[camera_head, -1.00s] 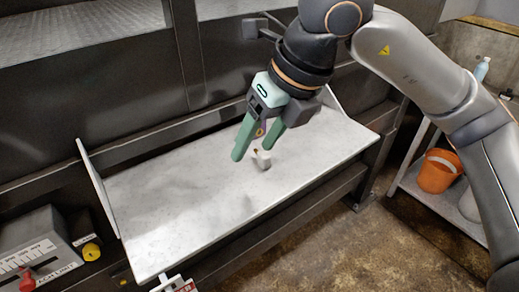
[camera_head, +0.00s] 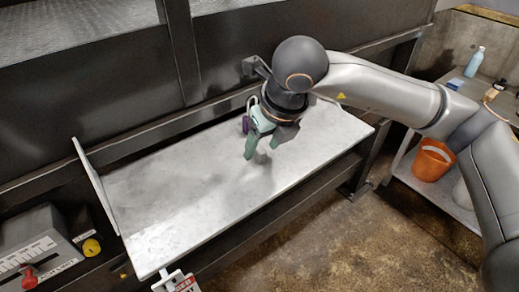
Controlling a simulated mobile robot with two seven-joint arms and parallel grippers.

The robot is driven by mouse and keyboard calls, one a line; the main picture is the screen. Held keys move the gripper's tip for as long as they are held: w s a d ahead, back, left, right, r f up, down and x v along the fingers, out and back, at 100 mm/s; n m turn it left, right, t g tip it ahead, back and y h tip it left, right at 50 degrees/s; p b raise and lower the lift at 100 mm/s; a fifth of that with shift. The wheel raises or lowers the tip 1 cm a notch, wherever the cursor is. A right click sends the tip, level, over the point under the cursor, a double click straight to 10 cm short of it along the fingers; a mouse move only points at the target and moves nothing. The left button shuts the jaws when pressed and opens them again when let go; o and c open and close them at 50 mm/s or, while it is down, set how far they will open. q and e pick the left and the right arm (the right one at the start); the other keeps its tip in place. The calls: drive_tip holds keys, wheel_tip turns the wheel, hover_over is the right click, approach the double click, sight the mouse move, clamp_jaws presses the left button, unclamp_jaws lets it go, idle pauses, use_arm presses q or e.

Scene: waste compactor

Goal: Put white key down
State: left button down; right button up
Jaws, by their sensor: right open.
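My right gripper (camera_head: 263,148) is over the pale marbled shelf (camera_head: 185,190), its green fingers pointing down, open. A small purple thing (camera_head: 246,124) shows beside the gripper's left side; I cannot tell whether it rests on the shelf. I cannot make out the white key now; it may be hidden by the gripper or by the pale surface. My left gripper is not in view.
A grey control box (camera_head: 40,245) with a red knob (camera_head: 29,278) stands at the lower left, near a yellow button (camera_head: 91,247). An orange bucket (camera_head: 432,160) and a blue bottle (camera_head: 474,62) are at the right. The shelf's left part is clear.

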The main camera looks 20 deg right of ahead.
drive_tip(key=shift+x, duration=0.85)
drive_tip(key=shift+c, duration=0.2)
clamp_jaws()
